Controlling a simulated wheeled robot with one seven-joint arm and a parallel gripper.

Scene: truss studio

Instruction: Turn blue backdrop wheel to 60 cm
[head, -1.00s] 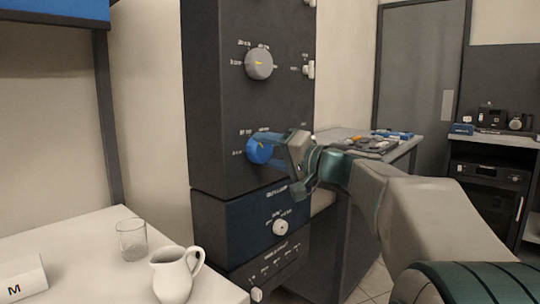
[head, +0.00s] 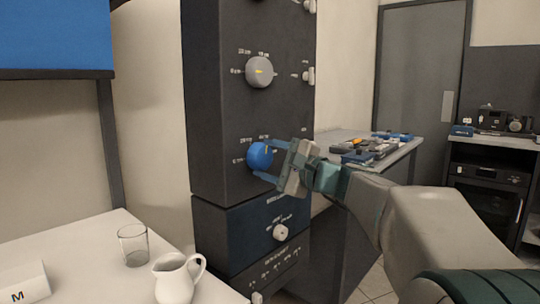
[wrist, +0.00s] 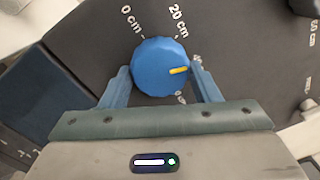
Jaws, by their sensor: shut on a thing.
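The blue wheel (head: 259,157) is a round knob on the dark upright panel, below a grey knob. Its yellow mark points up and slightly right in the head view, close to the third label, which seems to read 40 cm. In the wrist view the blue wheel (wrist: 158,62) sits between my two fingers, and its mark points right, toward a label partly hidden by the right finger. The 0 cm and 20 cm labels are clear there; a further label is mostly hidden. My gripper (head: 264,160) is shut on the wheel, one finger on each side; it also shows in the wrist view (wrist: 162,80).
The grey knob (head: 259,72) is above the wheel and a white knob (head: 280,232) below. A white table (head: 80,265) at the left holds a glass (head: 133,245) and a white jug (head: 174,278). A bench with small items (head: 370,148) stands behind my arm.

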